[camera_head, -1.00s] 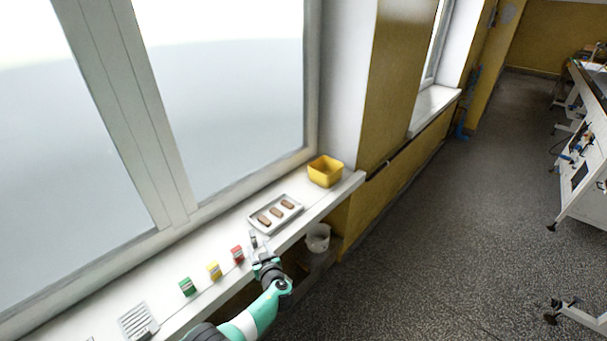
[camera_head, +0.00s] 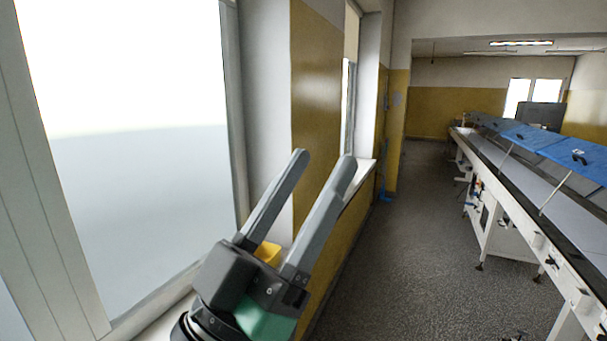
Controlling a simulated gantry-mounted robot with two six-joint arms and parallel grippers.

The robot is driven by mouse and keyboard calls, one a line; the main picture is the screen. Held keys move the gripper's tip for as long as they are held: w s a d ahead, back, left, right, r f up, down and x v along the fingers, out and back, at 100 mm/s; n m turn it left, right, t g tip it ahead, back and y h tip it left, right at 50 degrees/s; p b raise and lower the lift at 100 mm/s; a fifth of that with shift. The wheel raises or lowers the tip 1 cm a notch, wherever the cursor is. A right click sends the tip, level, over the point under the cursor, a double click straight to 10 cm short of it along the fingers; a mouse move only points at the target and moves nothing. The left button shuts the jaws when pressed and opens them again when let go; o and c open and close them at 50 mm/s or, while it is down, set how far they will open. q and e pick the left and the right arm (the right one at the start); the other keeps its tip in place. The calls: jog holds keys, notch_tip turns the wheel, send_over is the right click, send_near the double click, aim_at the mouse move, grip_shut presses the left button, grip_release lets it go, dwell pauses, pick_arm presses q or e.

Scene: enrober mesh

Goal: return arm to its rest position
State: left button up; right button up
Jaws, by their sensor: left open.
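My left gripper (camera_head: 322,160) is large and close to the camera in the head view, raised with its two grey fingers pointing up. The fingers are apart with nothing between them. The yellow box (camera_head: 268,252) on the window sill shows only in part behind the gripper. The rest of the sill's contents are out of view or hidden. My right gripper is not in view.
The window (camera_head: 140,140) and its sill (camera_head: 165,325) lie on the left. A yellow and white wall (camera_head: 318,90) runs on behind the gripper. A long table (camera_head: 520,180) with blue panels stands at the right. The speckled floor (camera_head: 400,270) between is clear.

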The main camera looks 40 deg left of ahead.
pick_arm(q)
notch_tip(320, 180, up, 25)
jog(key=s+d+m+h+p, duration=0.1)
jog(key=s+h+p, duration=0.1)
jog(key=p, duration=2.1)
jog(key=shift+s+d+t+p, duration=0.15)
jog(key=shift+s+t+p, duration=0.05)
jog(key=shift+t+p, duration=0.15)
